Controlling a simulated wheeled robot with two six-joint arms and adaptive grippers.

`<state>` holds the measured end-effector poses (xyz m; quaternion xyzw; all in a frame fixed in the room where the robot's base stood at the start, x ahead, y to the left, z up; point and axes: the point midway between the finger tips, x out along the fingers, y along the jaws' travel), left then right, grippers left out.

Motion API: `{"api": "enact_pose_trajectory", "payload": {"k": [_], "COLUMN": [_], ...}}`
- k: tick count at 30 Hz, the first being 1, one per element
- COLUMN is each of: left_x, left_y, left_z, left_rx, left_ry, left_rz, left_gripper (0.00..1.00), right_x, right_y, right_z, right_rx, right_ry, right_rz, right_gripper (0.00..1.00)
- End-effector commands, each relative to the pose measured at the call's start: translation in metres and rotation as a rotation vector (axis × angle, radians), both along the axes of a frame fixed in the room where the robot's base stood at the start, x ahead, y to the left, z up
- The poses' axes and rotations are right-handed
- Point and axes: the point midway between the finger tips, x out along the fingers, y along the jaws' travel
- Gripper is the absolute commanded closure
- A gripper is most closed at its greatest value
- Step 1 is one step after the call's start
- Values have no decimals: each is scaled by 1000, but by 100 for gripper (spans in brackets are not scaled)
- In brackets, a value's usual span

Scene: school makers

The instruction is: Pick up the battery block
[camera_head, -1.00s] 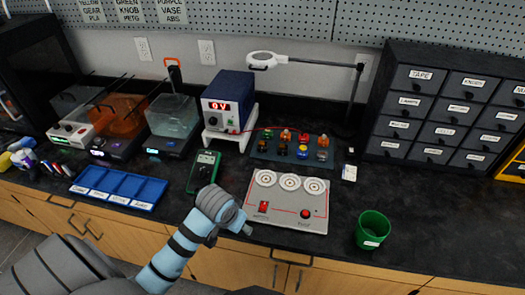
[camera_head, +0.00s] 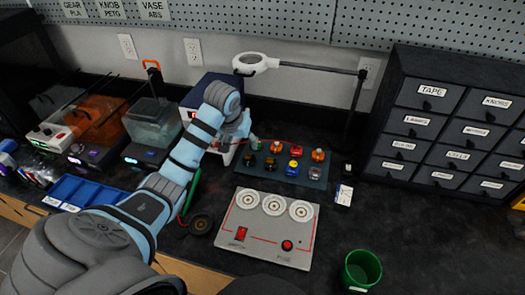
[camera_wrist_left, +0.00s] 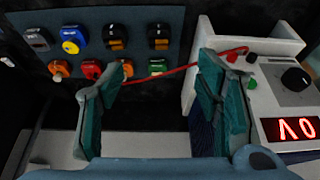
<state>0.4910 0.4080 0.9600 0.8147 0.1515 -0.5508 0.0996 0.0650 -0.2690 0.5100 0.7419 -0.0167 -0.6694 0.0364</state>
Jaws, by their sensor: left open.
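Several small blocks sit in two rows on a dark blue mat (camera_head: 312,182). Two are black with orange tops: one at the row's end (camera_head: 250,159) and one beside it (camera_head: 271,163). They look like batteries, but I cannot read a label. They also show in the left wrist view (camera_wrist_left: 158,37). My left gripper (camera_head: 253,141) is open at the mat's far left corner. In the left wrist view its spread fingers (camera_wrist_left: 165,80) frame a green block (camera_wrist_left: 157,66), apart from it, with the black blocks beyond. My right gripper is not in view.
A magnifier lamp (camera_head: 255,65) stands behind. A grey switch panel (camera_head: 268,228) and green cup (camera_head: 360,270) are in front.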

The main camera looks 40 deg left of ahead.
Motion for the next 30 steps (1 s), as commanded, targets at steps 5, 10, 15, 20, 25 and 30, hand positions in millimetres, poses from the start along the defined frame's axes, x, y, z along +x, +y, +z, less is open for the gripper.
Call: {"api": "enact_pose_trajectory", "payload": {"k": [5,10,15,20,25,30], "left_x": [13,34,44,61,66,66], "left_y": [-1,0,3,9,12,13], "left_z": [-31,-73,-92,-119,-132,-130], "left_rx": [-5,-4,-3,-3,0,0], "left_ry": [5,3,1,2,0,0], "left_rz": [-6,-17,-17,-17,-16,-16], "left_gripper": [41,41,41,41,41,44], "right_x": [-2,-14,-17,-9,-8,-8], "right_y": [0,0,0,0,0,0], "right_z": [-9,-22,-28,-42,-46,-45], "right_rx": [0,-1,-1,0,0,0], "right_ry": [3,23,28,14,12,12], "right_rz": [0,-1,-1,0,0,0], "right_gripper": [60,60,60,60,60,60]}}
